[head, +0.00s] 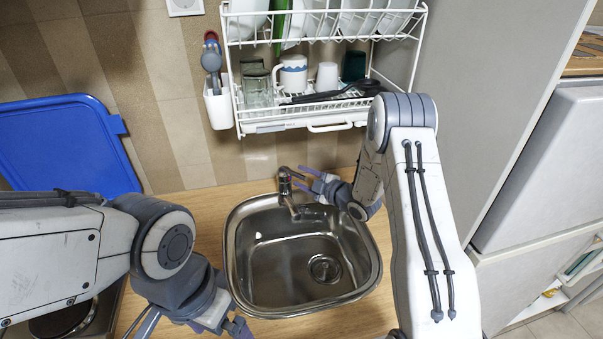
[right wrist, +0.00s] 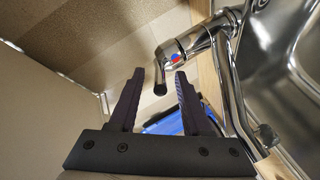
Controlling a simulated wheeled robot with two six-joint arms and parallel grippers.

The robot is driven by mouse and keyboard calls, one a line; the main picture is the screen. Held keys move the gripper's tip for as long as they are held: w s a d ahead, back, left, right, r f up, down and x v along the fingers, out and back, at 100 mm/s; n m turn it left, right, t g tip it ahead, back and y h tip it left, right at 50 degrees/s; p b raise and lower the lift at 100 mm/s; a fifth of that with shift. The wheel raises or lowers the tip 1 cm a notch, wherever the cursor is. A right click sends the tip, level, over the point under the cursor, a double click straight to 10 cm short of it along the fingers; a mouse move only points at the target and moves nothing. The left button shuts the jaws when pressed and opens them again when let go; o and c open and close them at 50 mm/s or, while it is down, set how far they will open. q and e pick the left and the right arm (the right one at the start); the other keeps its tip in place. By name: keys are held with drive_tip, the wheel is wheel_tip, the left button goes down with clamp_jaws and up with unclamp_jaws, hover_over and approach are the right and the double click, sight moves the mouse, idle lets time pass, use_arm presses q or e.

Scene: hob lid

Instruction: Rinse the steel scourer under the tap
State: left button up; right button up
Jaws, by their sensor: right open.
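The chrome tap (head: 286,186) stands at the back edge of the steel sink (head: 232,245), its spout over the basin. No water stream shows. My right gripper (head: 312,179) is open just right of the tap. In the right wrist view its fingers (right wrist: 160,75) point at the tap lever (right wrist: 160,78), whose dark end shows between the fingertips; I cannot tell if they touch. The tap body (right wrist: 205,45) has a red and blue mark. My left gripper (head: 225,326) is at the bottom edge, left front of the sink, partly cut off. I see no steel scourer.
A white dish rack (head: 325,123) with cups and plates hangs above the tap. A white utensil holder (head: 218,104) hangs left of it. A blue hob lid (head: 65,145) stands raised at the left, behind the hob (head: 65,318). A grey cabinet side bounds the right.

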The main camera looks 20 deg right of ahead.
drive_tip(key=shift+w+a+f, duration=0.1)
drive_tip(key=shift+w+a, duration=0.15)
drive_tip(key=shift+w, duration=0.15)
clamp_jaws()
idle(1.2)
